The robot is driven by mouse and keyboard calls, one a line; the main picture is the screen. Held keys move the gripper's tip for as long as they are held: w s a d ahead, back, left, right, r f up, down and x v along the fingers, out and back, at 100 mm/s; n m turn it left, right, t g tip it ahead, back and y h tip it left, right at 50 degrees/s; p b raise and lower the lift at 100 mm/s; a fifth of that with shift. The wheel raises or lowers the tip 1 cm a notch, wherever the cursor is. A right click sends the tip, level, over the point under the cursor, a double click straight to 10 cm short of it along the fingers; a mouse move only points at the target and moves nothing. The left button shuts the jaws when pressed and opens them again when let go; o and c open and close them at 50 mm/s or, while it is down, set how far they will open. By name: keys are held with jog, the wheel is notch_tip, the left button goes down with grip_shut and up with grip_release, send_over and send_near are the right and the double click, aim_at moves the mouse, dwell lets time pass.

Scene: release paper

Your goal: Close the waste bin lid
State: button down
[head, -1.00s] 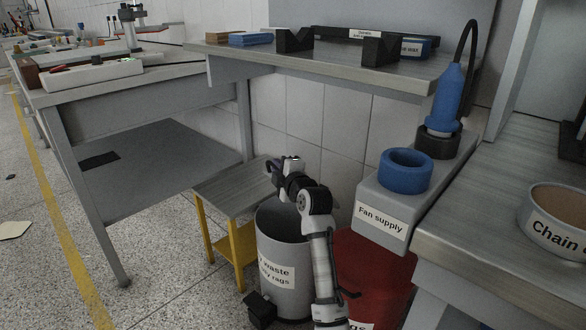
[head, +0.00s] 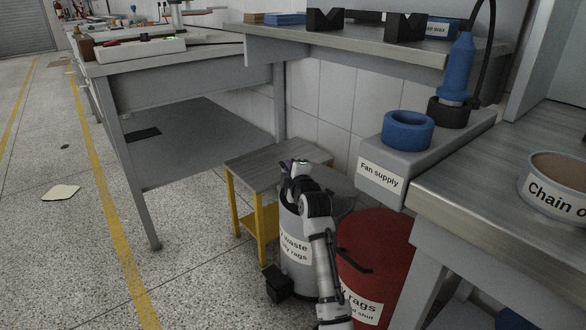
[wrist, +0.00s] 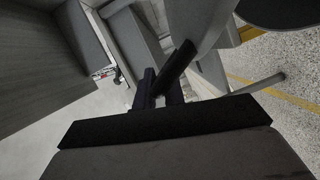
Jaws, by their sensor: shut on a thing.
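The grey waste bin (head: 295,248), with a white label about waste and oily rags, stands on the floor below the wall bench. Its grey lid (head: 338,187) shows partly behind my arm, over the bin's top; its exact angle is hard to tell. My gripper (head: 293,170) is at the bin's upper rim, left of the lid's visible part. My arm hides part of the bin's front and opening.
A yellow-legged stool (head: 275,163) stands close behind and left of the bin. A red bin (head: 375,265) stands close on the right, under the Fan supply shelf (head: 382,178). A black pedal (head: 278,284) juts out at the bin's foot. The floor at left is open.

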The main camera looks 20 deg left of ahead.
jog(key=shift+w+d+f, duration=0.15)
jog(key=shift+d, duration=0.15)
jog(key=c, duration=1.7)
grip_release()
jog(key=shift+o, duration=1.1)
jog(key=shift+a, duration=0.1)
